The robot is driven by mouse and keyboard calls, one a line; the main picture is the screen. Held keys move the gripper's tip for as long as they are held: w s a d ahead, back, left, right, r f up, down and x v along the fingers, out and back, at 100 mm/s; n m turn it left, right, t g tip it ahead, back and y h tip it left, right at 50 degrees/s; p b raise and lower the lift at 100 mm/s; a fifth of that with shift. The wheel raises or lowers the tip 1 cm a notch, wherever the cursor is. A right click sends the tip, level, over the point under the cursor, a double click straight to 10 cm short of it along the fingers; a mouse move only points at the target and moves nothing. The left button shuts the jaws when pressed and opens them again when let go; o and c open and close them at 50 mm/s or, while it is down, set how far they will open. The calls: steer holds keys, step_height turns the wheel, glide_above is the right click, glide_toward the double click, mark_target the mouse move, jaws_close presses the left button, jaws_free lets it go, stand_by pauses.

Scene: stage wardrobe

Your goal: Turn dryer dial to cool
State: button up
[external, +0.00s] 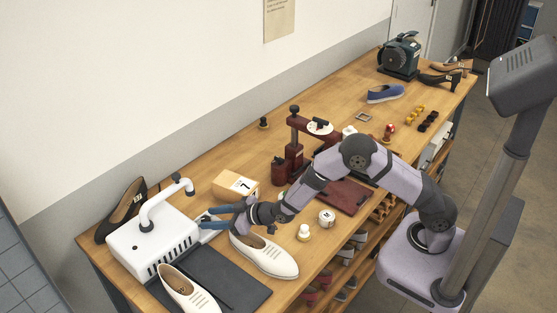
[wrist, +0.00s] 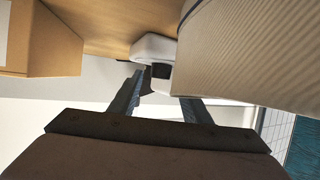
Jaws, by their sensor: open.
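The white dryer (external: 152,243), a box with vents and a curved pipe on top, stands at the near left end of the bench. My gripper (external: 204,217) is open beside its right side, with the two fingers pointing at it. In the wrist view, my gripper (wrist: 162,88) shows the fingers spread with nothing held. Beyond the tips is part of the white dryer (wrist: 153,46) with a small dark square piece (wrist: 161,71), possibly the dial. Its setting and markings cannot be read. I cannot tell whether a finger touches the dryer.
A cardboard box marked 7 (external: 233,187) stands just behind my gripper. A cream shoe (external: 264,256) lies close in front, below the wrist. Another cream shoe (external: 187,290) lies on a dark mat (external: 229,285). A black heeled shoe (external: 120,210) is behind the dryer.

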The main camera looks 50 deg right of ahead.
steer(key=shift+b+v, duration=0.75)
steer(key=shift+v, duration=2.3)
step_height(320, 180, up, 10)
steer(key=w+a+g+h+p, duration=0.2)
steer(key=w+a+g+p, duration=0.3)
steer(key=g, duration=0.1)
steer(key=shift+s+d+f+g+h+p, duration=0.1)
steer(key=shift+d+f+g+h+p, duration=0.25)
steer(key=shift+f, duration=0.5)
steer(key=shift+s+d+f+g+h+p, duration=0.1)
steer(key=shift+d+f+g+h+p, duration=0.1)
steer(key=shift+d+f+g+p, duration=0.45)
steer(key=shift+d+f+g+h+p, duration=0.1)
steer(key=shift+d+f+h+p, duration=0.25)
steer(key=shift+f, duration=0.75)
